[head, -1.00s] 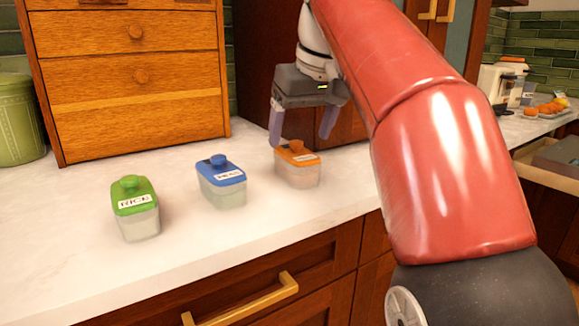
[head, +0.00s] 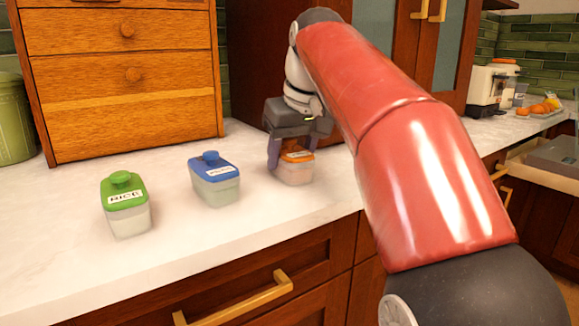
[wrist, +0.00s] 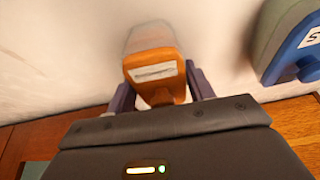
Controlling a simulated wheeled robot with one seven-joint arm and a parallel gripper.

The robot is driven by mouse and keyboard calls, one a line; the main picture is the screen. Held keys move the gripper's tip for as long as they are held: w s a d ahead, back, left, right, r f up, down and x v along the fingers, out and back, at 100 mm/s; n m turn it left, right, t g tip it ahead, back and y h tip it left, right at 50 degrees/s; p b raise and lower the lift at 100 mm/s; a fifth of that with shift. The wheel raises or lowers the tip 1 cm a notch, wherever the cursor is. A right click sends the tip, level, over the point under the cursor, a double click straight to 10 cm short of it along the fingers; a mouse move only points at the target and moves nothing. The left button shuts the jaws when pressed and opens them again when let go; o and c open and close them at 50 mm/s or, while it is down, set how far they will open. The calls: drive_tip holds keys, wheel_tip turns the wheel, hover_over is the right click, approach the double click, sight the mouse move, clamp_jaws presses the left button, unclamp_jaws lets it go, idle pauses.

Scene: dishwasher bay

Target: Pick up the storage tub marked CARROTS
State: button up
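The tub with the orange lid (head: 296,170) stands on the counter at the right end of a row of three tubs. Its label (wrist: 155,72) shows in the wrist view but is too blurred to read. My gripper (head: 292,160) is down around the orange lid from above. In the wrist view, my gripper's fingers (wrist: 160,90) stand on either side of the lid's handle end, with gaps visible, so it looks open. The tub rests on the counter.
The blue-lidded tub (head: 215,180) stands left of the orange one and also shows in the wrist view (wrist: 292,42). The green-lidded tub (head: 125,203), marked RICE, is farther left. A wooden drawer unit (head: 125,85) stands behind. The front counter is clear.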

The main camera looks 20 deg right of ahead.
drive_tip(key=c, duration=0.5)
wheel_tip(320, 180, up, 8)
drive_tip(key=shift+w+p, duration=0.1)
drive_tip(key=shift+p, duration=0.9)
drive_tip(key=shift+r, duration=0.95)
